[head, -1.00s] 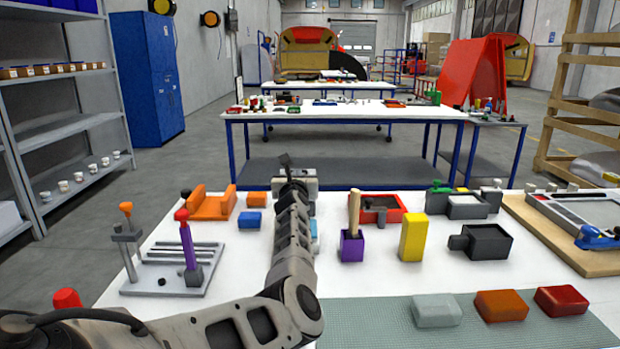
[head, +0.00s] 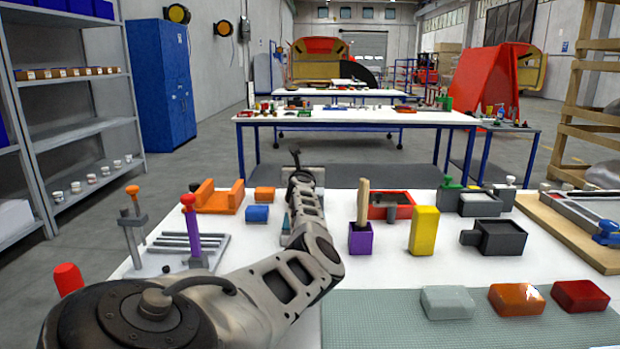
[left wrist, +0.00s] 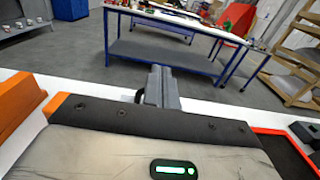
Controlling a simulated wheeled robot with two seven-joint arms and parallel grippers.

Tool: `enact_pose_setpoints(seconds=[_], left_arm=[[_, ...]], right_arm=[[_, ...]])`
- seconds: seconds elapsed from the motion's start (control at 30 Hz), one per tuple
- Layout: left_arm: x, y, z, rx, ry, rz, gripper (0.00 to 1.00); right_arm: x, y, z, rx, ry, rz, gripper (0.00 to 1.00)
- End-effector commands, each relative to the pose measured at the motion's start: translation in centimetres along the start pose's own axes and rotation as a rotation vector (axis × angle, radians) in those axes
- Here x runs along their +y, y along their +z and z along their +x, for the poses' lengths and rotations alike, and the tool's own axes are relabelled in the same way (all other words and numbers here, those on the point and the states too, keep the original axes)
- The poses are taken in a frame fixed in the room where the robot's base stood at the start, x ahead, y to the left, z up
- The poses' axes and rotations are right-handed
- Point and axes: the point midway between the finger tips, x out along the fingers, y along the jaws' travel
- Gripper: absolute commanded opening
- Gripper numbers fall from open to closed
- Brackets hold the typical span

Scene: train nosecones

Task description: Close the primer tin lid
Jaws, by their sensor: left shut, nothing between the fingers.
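I cannot pick out the primer tin or its lid for certain. A grey open-topped container (head: 480,203) stands at the back right of the table, and a dark grey box with a side stub (head: 498,238) stands in front of it. My left arm reaches over the table's middle, and its gripper (head: 305,172) is near the far edge, partly hidden by my arm. In the left wrist view its fingers (left wrist: 161,84) are together and empty, pointing out past the table edge. My right gripper is not in view.
A purple holder (head: 360,240), a yellow block (head: 424,231) and a red tray (head: 391,207) stand right of my arm. An orange bracket (head: 218,198) and a tool rack (head: 180,244) are left. Coloured blocks lie on the green mat (head: 390,325).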

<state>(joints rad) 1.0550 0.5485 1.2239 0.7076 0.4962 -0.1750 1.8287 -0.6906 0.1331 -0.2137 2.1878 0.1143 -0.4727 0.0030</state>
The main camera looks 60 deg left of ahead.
Motion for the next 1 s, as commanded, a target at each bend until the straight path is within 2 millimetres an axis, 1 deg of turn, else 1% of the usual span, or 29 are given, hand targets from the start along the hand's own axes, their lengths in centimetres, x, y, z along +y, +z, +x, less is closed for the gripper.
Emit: enact_pose_setpoints(seconds=[0.03,0.3,0.83,1.0], left_arm=[[-0.1,-0.4,0.2,0.001,-0.002,0.000,0.00],[0.0,-0.6,0.6,0.000,-0.002,0.001,0.00],[0.0,-0.6,0.7,0.000,-0.002,0.002,0.00],[-0.4,0.2,0.4,0.000,-0.005,0.002,0.00]], right_arm=[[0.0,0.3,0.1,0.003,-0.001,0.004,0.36],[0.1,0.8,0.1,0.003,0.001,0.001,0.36],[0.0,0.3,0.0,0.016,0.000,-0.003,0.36],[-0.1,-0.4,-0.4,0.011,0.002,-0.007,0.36]])
